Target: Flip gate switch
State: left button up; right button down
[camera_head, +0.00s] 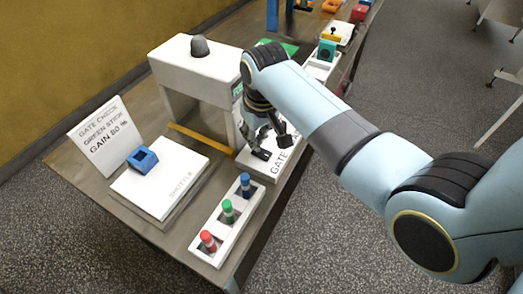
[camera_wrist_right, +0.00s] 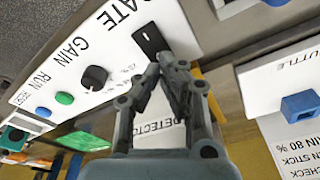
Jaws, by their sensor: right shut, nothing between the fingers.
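The gate switch (camera_wrist_right: 150,40) is a black rocker on a white panel (camera_wrist_right: 112,40), beside the printed word GATE. In the head view the panel (camera_head: 258,170) lies in front of the white detector housing, with GATE lettering below my gripper. My right gripper (camera_head: 273,146) is over this panel. In the wrist view its fingertips (camera_wrist_right: 172,60) are shut together, empty, and close to the switch's edge. I cannot tell whether they touch it or which way the rocker is tipped. My left gripper is out of view.
A black gain knob (camera_wrist_right: 95,77), green button (camera_wrist_right: 64,98) and blue button (camera_wrist_right: 43,112) share the panel. The white detector housing (camera_head: 195,70) stands behind. A rack (camera_head: 228,218) holds red, green and blue sticks. A blue holder (camera_head: 142,159) sits on the white shuttle plate (camera_head: 165,190).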

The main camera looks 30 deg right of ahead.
jog(key=shift+s+f+b, duration=0.1)
jog(key=shift+f+b, duration=0.55)
jog(key=shift+f, duration=0.55)
dwell(0.9)
notch_tip(320, 180, up, 2)
jog(key=p, duration=0.2)
jog(key=shift+r+p, duration=0.2)
jog(key=shift+p, duration=0.1)
jog(key=shift+r, duration=2.35)
